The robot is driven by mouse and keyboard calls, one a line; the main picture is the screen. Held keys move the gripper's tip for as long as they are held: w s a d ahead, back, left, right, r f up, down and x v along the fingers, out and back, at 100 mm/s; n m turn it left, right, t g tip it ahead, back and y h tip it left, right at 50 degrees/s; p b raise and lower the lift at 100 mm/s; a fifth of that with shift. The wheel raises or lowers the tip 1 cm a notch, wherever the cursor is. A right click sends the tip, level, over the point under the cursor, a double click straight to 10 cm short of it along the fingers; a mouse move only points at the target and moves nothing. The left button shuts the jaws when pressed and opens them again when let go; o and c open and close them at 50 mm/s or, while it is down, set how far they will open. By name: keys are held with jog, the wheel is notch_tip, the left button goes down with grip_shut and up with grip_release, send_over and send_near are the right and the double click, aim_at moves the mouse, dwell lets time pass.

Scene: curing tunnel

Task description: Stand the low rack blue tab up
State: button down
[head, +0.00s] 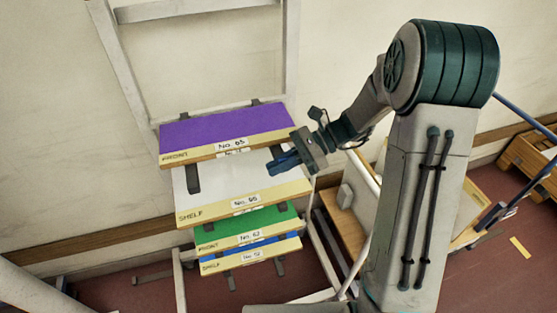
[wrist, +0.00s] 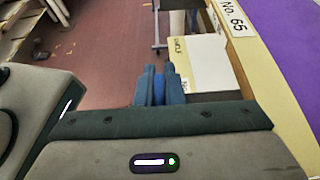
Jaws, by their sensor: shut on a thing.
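The rack's lowest visible panel is a blue panel (head: 262,245), mostly under the green one; its cream front edge reads "Shelf". Dark tabs hang below it, one at front left (head: 231,284) and one at right (head: 278,268). My gripper (head: 284,161) is well above it, at the right side of the white panel, near a dark tab there. In the wrist view my gripper (wrist: 160,88) has its blue-grey fingers nearly together, with a brighter blue piece (wrist: 159,92) between them. I cannot tell what that piece belongs to.
Above the blue panel are a green panel (head: 245,229), a white panel (head: 222,188) and a purple panel (head: 225,128). The pale rack frame (head: 122,62) stands by the wall. Wooden pallets (head: 530,160) lie at far right. Red floor (head: 130,290) is open in front.

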dwell(0.4)
jog(key=c, duration=1.5)
grip_release()
jog(key=shift+c, duration=0.2)
jog(key=shift+d, duration=0.1)
jog(key=b+v, duration=0.3)
jog(key=v, duration=1)
jog(key=shift+w+d, duration=0.2)
jog(key=shift+d, duration=0.15)
